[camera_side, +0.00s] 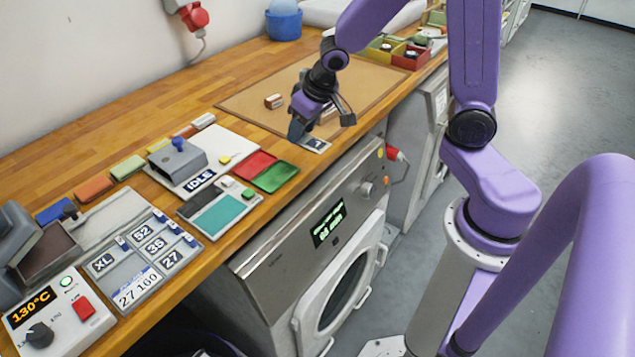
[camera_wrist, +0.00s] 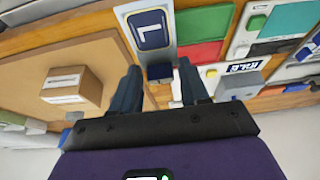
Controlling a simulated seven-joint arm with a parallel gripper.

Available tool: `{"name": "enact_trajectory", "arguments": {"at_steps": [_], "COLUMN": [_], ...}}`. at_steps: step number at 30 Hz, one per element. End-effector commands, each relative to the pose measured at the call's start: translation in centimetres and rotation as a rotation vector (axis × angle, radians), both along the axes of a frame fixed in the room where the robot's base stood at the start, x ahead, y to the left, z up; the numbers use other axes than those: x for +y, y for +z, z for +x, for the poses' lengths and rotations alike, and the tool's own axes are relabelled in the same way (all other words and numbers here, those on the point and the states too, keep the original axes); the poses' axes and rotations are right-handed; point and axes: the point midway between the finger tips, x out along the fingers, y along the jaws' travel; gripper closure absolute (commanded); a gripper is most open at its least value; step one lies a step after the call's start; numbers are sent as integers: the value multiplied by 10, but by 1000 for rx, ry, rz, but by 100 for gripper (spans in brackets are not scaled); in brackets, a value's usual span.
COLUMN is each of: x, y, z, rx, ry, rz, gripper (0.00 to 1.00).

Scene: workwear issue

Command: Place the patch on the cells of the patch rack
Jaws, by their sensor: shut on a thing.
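The patch (camera_wrist: 150,29) is a dark blue label with a white L on a grey plate with a blue tab. In the side view the patch (camera_side: 314,145) is at the front edge of the bench, below my gripper (camera_side: 299,130). In the wrist view my gripper (camera_wrist: 160,78) is shut on its tab, which shows between the fingers. I cannot tell if the plate touches the bench.
Red (camera_side: 254,165) and green (camera_side: 276,177) trays, a grey press marked IDLE (camera_side: 180,160) and a teal-screened device (camera_side: 221,214) stand between my gripper and the rack.

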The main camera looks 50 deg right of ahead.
Motion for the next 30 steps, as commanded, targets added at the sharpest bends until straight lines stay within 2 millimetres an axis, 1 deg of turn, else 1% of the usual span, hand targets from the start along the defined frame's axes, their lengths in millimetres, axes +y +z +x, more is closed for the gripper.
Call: {"name": "enact_trajectory", "arguments": {"at_steps": [7, 9, 11, 14, 17, 18, 22, 26, 27, 29, 30], "x": [0, 3, 8, 26, 55, 69, 118, 169, 186, 211, 227], "y": [0, 0, 1, 3, 5, 6, 9, 9, 9, 9, 8], "z": [1, 3, 8, 23, 45, 55, 82, 101, 106, 112, 115], "rx": [-1, -1, -2, -4, -7, -8, -10, -9, -10, -10, -8], "ry": [-3, 2, 13, 48, 102, 127, 215, 302, 331, 373, 401], "rz": [1, 0, -2, -9, -17, -19, -28, -33, -33, -33, -33], "gripper": [88, 88, 88, 88, 88, 88, 88, 88, 88, 88, 88]}}
